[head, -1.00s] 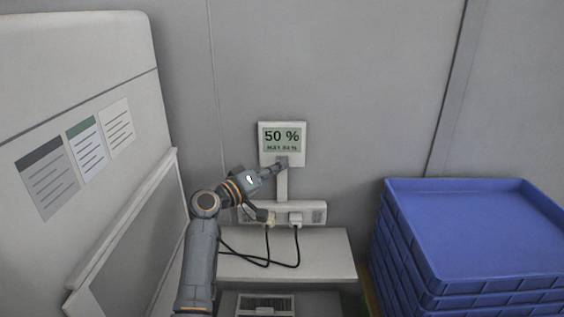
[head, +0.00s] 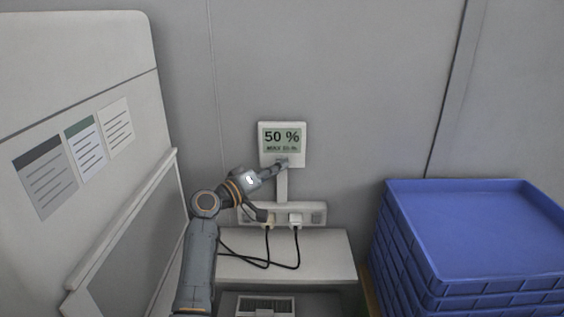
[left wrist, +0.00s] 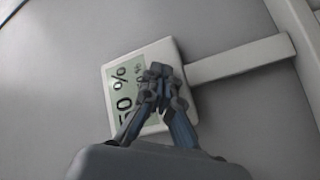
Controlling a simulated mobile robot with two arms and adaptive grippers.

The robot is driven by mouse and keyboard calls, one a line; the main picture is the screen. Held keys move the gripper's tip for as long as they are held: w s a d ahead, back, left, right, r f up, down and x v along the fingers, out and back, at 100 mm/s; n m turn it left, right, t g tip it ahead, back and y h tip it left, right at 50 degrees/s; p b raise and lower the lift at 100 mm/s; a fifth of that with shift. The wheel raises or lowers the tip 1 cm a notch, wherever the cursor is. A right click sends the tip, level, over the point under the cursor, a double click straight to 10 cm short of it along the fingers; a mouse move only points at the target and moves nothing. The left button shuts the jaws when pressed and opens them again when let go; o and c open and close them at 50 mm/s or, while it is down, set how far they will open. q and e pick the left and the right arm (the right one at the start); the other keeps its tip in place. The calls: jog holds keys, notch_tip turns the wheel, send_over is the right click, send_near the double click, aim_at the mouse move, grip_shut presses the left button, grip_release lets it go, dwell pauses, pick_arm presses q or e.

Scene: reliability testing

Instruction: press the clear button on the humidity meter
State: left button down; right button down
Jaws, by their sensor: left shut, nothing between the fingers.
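The humidity meter (head: 300,128) is a small white unit on the grey wall, with a green display reading "50 %" in large figures. A smaller line beneath seems to read "MAX 50 %", though it is blurred. My left gripper (head: 282,164) is shut and empty, its fingertips at the lower edge of the meter's front, below the display. In the left wrist view the closed fingertips (left wrist: 158,72) lie over the meter's face (left wrist: 171,50), beside the display. The clear button is hidden or cannot be told from the fingertips. Contact cannot be made out for certain.
A white stem runs down from the meter to a power strip (head: 318,205) with two plugs and black cables. A pale shelf (head: 325,262) is below. Stacked blue crates (head: 470,230) stand at the right. A light cabinet with paper sheets (head: 45,180) is at the left.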

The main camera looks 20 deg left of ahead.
pick_arm(q)
jog(key=shift+s+d, duration=0.15)
jog(key=shift+s, duration=0.45)
jog(key=s+p, duration=0.1)
jog(key=s, duration=0.1)
jog(key=s+d+p, duration=0.1)
jog(key=s, duration=0.1)
jog(key=shift+s+d, duration=0.2)
jog(key=shift+s, duration=0.15)
dwell(0.3)
